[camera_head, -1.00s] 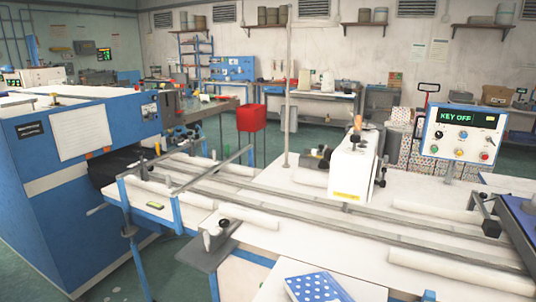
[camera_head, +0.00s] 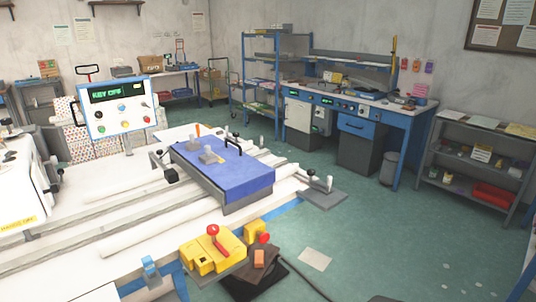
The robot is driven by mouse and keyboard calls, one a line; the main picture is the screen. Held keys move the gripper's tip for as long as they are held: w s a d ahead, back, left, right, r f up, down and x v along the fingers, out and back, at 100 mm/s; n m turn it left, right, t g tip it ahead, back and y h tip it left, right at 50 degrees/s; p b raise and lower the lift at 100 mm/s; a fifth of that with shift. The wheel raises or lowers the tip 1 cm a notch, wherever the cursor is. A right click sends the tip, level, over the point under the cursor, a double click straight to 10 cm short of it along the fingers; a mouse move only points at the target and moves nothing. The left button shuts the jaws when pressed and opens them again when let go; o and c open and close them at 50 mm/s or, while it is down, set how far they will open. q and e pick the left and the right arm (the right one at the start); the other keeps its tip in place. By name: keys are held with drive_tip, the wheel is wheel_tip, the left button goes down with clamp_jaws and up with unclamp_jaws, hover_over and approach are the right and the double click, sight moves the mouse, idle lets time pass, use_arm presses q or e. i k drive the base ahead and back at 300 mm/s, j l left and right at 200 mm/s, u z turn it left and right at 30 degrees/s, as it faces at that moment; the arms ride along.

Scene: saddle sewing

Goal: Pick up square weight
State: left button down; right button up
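Small grey block-like weights (camera_head: 211,158) with short upright posts sit on the blue-topped plate (camera_head: 246,177) on the white table. One of them may be the square weight; at this size I cannot tell their exact shapes apart. A black arched handle (camera_head: 233,142) stands near the plate's far right edge. Neither of my grippers is in view.
A control panel reading KEY OFF (camera_head: 118,106) stands at the left. A yellow device with a red knob (camera_head: 213,252) sits at the table's front edge. A blue workbench (camera_head: 362,120) and grey shelves (camera_head: 474,165) stand behind. Green floor is open at right.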

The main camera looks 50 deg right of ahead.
sight(209, 157)
drive_tip(key=z, duration=1.3)
drive_tip(key=i+l, duration=0.1)
